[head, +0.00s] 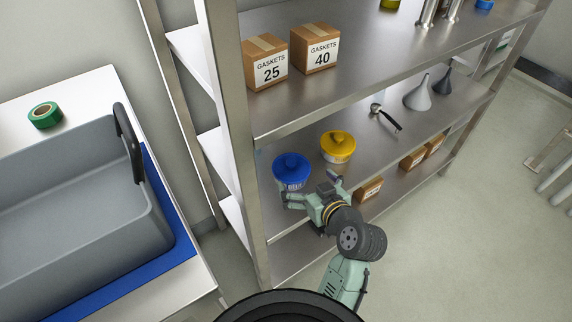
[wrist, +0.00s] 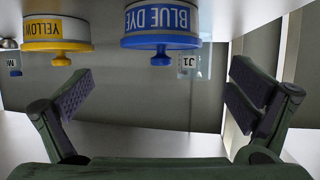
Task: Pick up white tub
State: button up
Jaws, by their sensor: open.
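No white tub shows plainly in either view. A blue-lidded tub (head: 291,170) stands on the middle shelf, close in front of my gripper (head: 312,190). The wrist view is upside down and shows this blue tub (wrist: 160,25) labelled BLUE DYE, with a knob on its lid. A yellow tub (head: 338,148) stands to its right on the same shelf.
Two gasket boxes (head: 314,48) stand on the shelf above. More boxes (head: 369,189) sit on the lower shelf. A shelf post (head: 232,120) rises left of the blue tub. A grey bin (head: 75,185) is at left.

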aim_at(293, 169)
jog(key=p+x, duration=0.2)
jog(key=x, duration=0.7)
jog(key=shift+a+f, duration=0.1)
jog(key=shift+f, duration=0.15)
jog(key=c, duration=1.3)
